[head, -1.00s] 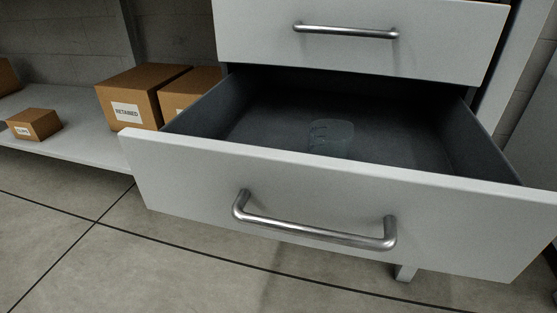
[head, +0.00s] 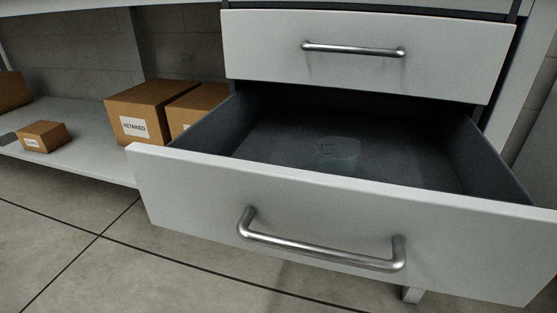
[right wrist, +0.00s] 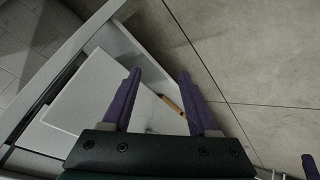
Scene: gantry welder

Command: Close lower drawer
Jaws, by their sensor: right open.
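The lower drawer (head: 330,220) stands pulled well out in the head view. It has a pale grey front, a dark inside and a bar handle (head: 320,245). A see-through container (head: 338,154) sits inside it. In the right wrist view my right gripper (right wrist: 160,76) has its two purple fingers spread, with nothing held between them. Pale panels lie beyond the fingers; I cannot tell which part of the cabinet they are. No gripper shows in the head view.
The upper drawer (head: 365,60) above is shut, with its own bar handle (head: 353,49). A low shelf (head: 85,160) at the left holds several brown boxes, one labelled RETAINED (head: 140,110). The tiled floor (head: 90,265) in front is clear.

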